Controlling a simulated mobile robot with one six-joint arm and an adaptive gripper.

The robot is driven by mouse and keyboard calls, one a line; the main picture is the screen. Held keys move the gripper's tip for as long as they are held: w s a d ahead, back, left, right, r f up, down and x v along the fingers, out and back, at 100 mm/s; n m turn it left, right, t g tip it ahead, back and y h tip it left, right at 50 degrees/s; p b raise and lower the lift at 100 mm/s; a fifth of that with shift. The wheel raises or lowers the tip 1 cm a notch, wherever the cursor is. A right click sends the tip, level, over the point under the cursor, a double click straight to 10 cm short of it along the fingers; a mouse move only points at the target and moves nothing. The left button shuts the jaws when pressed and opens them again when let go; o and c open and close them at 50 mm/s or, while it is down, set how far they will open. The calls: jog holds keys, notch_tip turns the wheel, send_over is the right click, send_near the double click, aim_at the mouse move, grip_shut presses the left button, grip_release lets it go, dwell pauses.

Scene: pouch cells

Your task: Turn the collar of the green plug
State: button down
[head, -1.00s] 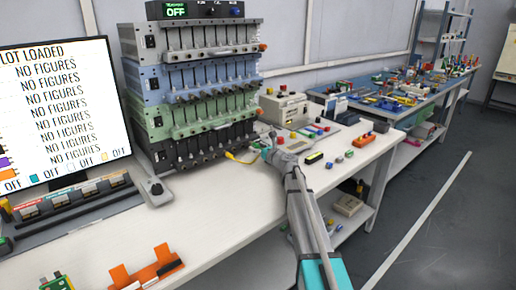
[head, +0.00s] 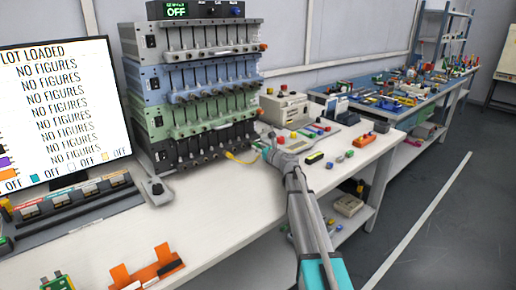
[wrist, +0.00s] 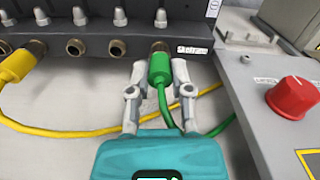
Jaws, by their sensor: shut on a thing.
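The green plug (wrist: 160,71) shows in the wrist view, upper middle, at a round socket on the front of the dark bottom unit (wrist: 105,47). Its green cable (wrist: 170,111) runs down from it and curves away to the right. My gripper (wrist: 147,75) is shut on the green plug, with one grey finger on each side of it. How deep the plug sits in the socket is hard to tell. In the head view my gripper (head: 265,150) is at the right end of the bottom unit, and the plug is too small there to make out clearly.
A yellow plug (wrist: 17,65) with a yellow cable (wrist: 60,131) sits to the left, and the cable passes under my gripper. A panel with a red knob (wrist: 292,97) stands close on the right. Capped and bare sockets line the unit.

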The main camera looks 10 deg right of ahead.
jog(key=n, duration=0.4)
jog(key=shift+n, duration=0.3)
jog(key=n, duration=1.3)
jog(key=shift+n, duration=0.3)
jog(key=c, duration=0.5)
grip_release()
jog(key=shift+s, duration=0.1)
